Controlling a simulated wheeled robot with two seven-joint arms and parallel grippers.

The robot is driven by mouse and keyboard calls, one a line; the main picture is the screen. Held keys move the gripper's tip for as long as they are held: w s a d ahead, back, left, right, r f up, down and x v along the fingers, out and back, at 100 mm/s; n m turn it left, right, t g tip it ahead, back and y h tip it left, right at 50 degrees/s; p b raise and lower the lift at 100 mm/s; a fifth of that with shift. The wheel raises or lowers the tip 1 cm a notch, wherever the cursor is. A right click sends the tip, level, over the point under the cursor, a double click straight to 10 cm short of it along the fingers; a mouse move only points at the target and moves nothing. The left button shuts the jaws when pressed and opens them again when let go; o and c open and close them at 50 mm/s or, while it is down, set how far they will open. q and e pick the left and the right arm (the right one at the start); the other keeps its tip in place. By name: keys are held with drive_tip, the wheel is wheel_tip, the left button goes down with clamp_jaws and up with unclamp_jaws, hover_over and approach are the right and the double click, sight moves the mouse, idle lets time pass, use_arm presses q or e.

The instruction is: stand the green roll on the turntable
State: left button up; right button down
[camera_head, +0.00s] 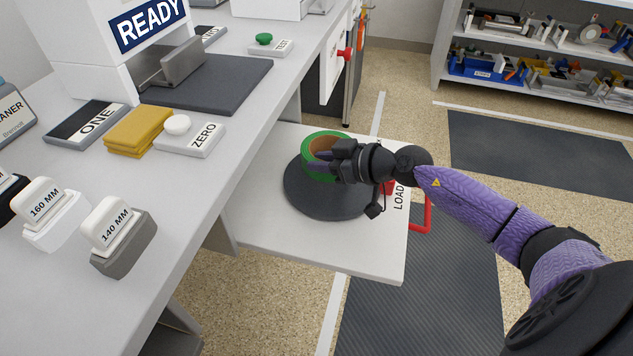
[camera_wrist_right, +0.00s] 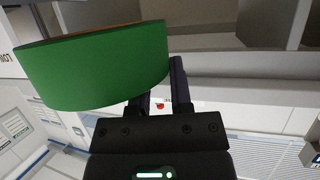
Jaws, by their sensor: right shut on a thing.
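The green roll (camera_head: 311,165) is a wide ring with a brown core, its open side facing up in the head view. It also shows large in the wrist view (camera_wrist_right: 95,68). My right gripper (camera_head: 325,158) is shut on the roll's near right side; the gripper hides part of the ring. The turntable (camera_head: 325,201) is a dark round disc directly below the roll in the head view. I cannot tell whether the roll's lower edge touches the disc. In the wrist view the fingers (camera_wrist_right: 163,88) are partly hidden by the roll. My left gripper is not in view.
The turntable sits on a white shelf (camera_head: 270,231) marked LOAD, with a red handle (camera_head: 427,215) at its right. The higher bench at left holds a ZERO block (camera_head: 190,140), yellow cloths (camera_head: 138,130) and a 140 MM block (camera_head: 125,243).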

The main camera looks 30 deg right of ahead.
sight(329, 178)
wheel_tip(329, 178, down, 3)
drive_tip(key=shift+b, duration=0.85)
drive_tip(key=shift+r+p, duration=0.3)
drive_tip(key=shift+r, duration=0.05)
drive_tip(key=shift+f, duration=0.35)
drive_tip(key=shift+s+f, duration=0.1)
drive_tip(key=shift+f, duration=0.15)
drive_tip(key=c, duration=0.5)
unclamp_jaws()
drive_tip(key=shift+a+f, duration=0.1)
drive_tip(key=shift+c, duration=0.2)
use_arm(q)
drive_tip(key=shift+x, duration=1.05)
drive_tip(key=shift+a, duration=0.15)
